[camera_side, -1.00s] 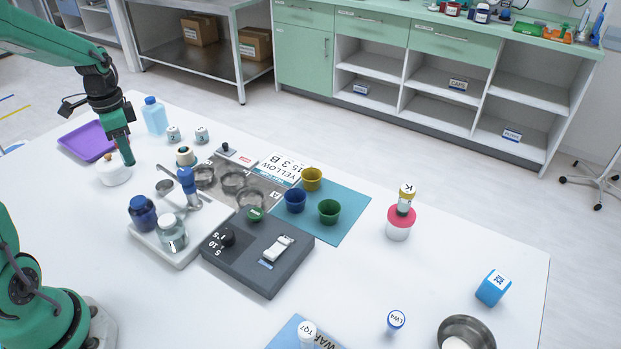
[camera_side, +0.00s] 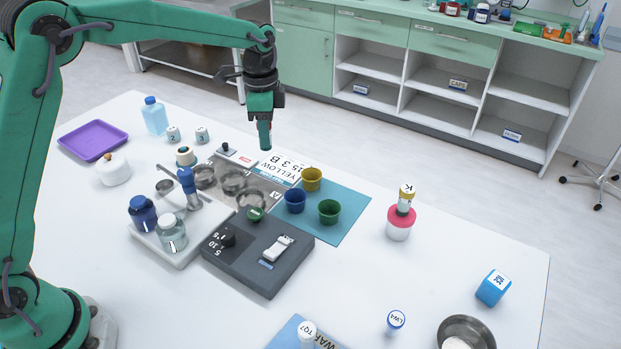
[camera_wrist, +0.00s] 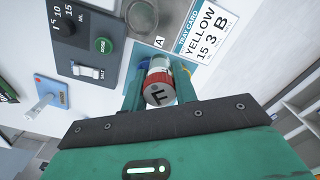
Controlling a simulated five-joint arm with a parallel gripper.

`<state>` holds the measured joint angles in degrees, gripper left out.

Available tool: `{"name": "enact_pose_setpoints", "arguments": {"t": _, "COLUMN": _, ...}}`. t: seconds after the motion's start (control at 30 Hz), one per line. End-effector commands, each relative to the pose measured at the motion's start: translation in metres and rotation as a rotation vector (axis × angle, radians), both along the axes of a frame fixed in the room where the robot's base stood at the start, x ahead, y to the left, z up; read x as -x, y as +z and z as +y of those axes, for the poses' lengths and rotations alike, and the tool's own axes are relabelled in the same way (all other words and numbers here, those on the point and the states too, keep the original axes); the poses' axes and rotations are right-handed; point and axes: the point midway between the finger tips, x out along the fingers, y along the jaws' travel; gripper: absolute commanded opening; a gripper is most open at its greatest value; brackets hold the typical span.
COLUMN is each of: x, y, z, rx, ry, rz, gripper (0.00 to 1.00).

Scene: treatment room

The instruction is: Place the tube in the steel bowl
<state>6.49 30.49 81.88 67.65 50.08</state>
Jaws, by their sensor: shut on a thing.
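The tube, seen end-on in the wrist view (camera_wrist: 159,88), is a short cylinder with a red band and a grey end marked with a black letter. My gripper (camera_wrist: 158,80) is shut on it. The steel bowl (camera_side: 485,328) stands at the front right of the table, cut off by the frame's lower edge, with something white inside. It is far from my gripper and not visible in the wrist view.
Blue, green (camera_side: 329,211) and yellow cups stand on a blue mat (camera_side: 350,213). A dark device (camera_side: 257,262) is in front. A pink-lidded jar (camera_side: 399,228) with a K-marked item on top, a blue box (camera_side: 492,288) and an LW4-marked item (camera_side: 396,320) stand to the right.

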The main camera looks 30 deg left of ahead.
Motion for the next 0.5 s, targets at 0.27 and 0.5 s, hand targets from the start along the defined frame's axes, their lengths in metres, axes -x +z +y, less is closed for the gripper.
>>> {"name": "enact_pose_setpoints", "arguments": {"t": 0.27, "x": -0.011, "y": 0.001, "z": -0.106, "rx": 0.0, "ry": -0.163, "rz": 0.0, "gripper": 0.06}}
{"name": "enact_pose_setpoints", "arguments": {"t": 0.5, "x": -0.001, "y": 0.002, "z": -0.198, "rx": 0.0, "ry": -0.297, "rz": 0.0, "gripper": 0.06}}
